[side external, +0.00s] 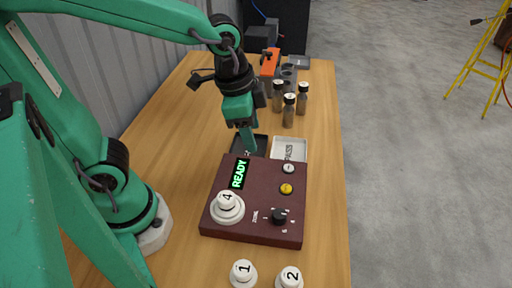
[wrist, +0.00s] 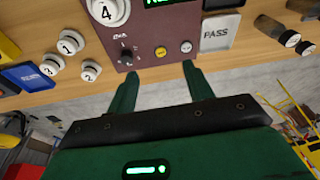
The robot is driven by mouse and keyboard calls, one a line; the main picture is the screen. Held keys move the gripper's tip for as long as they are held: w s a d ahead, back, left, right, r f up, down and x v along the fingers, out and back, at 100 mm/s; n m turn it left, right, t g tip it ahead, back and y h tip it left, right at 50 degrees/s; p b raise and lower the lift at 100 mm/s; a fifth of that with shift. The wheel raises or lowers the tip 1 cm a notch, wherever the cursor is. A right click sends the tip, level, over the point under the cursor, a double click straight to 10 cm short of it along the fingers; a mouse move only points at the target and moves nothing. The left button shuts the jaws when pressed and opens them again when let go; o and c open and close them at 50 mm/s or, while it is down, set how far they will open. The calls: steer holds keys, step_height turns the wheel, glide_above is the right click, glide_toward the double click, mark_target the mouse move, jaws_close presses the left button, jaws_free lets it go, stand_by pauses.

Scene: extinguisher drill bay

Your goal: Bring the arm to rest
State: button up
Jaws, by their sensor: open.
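My gripper (side external: 248,148) hangs pointing down over the far edge of the maroon control box (side external: 258,222), in front of the dark tray. In the wrist view my gripper (wrist: 160,78) shows two green fingers spread apart with nothing between them. The box carries a lit green READY display (side external: 240,173), a white piece marked 4 (side external: 227,207), a yellow button (side external: 286,189), a pale button (side external: 289,168) and a black dial (side external: 279,216). The exact height of the fingertips above the table is hard to tell.
A white PASS tray (side external: 289,149) sits beside the dark tray (side external: 262,141). Several dark-capped bottles (side external: 289,112) and an orange object (side external: 269,62) stand behind. White pieces marked 1 (side external: 243,272) and 2 (side external: 289,276) are in front. A blue tray (wrist: 30,75) shows in the wrist view.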

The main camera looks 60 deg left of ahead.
steer(key=s+a+r+n+t, duration=0.3)
steer(key=s+a+r+n, duration=0.1)
steer(key=a+n, duration=0.4)
steer(key=shift+s+a+y, duration=0.35)
steer(key=shift+s+y, duration=0.05)
steer(key=shift+s, duration=0.2)
